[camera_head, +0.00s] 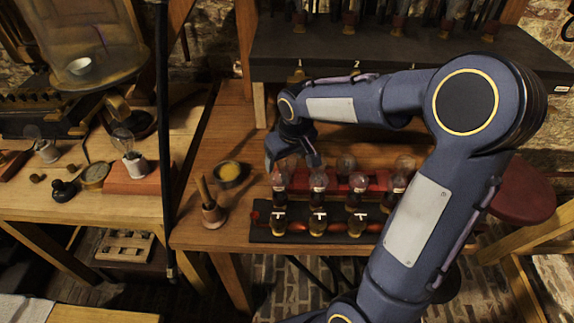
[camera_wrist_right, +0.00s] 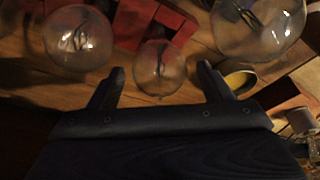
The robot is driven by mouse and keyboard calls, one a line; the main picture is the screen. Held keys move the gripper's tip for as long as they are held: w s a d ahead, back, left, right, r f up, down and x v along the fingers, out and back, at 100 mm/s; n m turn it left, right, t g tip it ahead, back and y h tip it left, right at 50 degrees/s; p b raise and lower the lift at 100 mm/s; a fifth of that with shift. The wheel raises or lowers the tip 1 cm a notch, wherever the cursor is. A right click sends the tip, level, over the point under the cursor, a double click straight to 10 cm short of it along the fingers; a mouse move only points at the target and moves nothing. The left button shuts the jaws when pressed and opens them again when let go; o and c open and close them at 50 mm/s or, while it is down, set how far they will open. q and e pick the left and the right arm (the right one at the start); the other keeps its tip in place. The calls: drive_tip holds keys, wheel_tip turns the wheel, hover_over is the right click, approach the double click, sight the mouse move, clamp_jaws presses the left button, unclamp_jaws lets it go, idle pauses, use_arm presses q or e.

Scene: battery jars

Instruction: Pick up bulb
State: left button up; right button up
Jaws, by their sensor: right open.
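Several clear glass bulbs stand in a cluster on the right workbench in the head view, among them a front-middle bulb (camera_head: 319,181) and a back bulb (camera_head: 346,165). My right gripper (camera_head: 293,163) is open and points down at the left end of the cluster. In the right wrist view, its two fingers spread with a round bulb (camera_wrist_right: 160,67) showing between their tips. I cannot tell how deep this bulb sits between them. Another bulb (camera_wrist_right: 77,38) shows left of the fingers and a larger-looking bulb (camera_wrist_right: 258,25) right. My left gripper is out of view.
Dark jars stand on a black tray (camera_head: 262,236) in front of a red rack (camera_head: 334,183). A dark shelf (camera_head: 400,62) rises behind. A dark upright post (camera_head: 164,140) stands left.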

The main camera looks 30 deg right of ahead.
drive_tip(key=c, duration=1.1)
drive_tip(key=shift+c, duration=0.2)
drive_tip(key=shift+r, duration=0.1)
